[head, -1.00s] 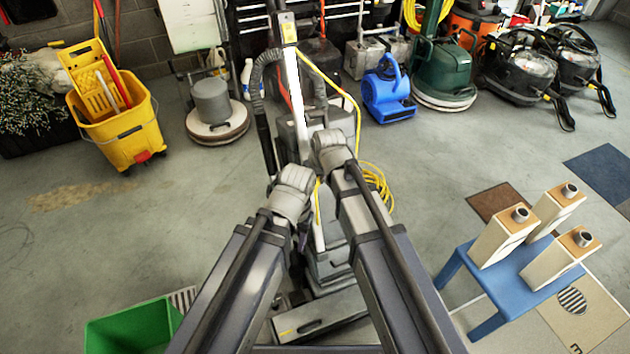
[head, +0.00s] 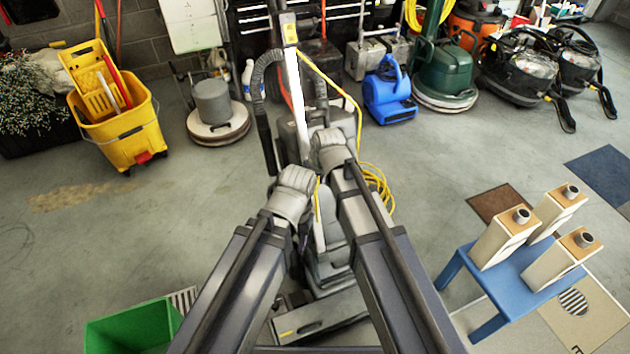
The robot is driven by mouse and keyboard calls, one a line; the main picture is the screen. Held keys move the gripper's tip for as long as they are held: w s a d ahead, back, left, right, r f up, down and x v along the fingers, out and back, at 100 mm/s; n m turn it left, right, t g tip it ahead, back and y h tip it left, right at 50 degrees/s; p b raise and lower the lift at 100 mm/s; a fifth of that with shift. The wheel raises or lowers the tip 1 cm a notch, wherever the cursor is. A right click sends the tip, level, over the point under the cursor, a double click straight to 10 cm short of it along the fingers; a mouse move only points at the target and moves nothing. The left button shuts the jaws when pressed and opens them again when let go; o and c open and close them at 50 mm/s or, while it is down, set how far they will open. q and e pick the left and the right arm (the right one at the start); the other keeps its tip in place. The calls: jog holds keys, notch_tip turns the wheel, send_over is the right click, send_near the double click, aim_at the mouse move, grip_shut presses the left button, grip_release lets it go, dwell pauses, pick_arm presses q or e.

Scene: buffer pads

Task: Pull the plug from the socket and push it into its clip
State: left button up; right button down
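An upright floor machine (head: 291,100) with a white pole, a grey hose and a yellow cord (head: 377,186) stands straight ahead. The cord runs down from near the top of the pole and lies coiled at the right of its base. My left arm (head: 235,275) and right arm (head: 385,250) reach forward in front of this machine and cover much of its lower part. Their grey joints show, but I make out no gripper fingers. I cannot pick out the plug, the socket or the clip; they are hidden or too small to tell.
A blue stool (head: 503,278) with several pale boxes stands at right. A green bin (head: 133,327) is at lower left, a yellow mop bucket (head: 128,135) at upper left. Cleaning machines and a blue blower (head: 389,92) line the back. The floor left of my arms is mostly clear.

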jog(key=shift+w, duration=0.15)
dwell(0.3)
jog(key=shift+c, duration=1.7)
grip_release()
jog(key=a+p+v, duration=0.1)
jog(key=p+v, duration=0.6)
jog(key=shift+d+r, duration=0.3)
jog(key=shift+d, duration=0.15)
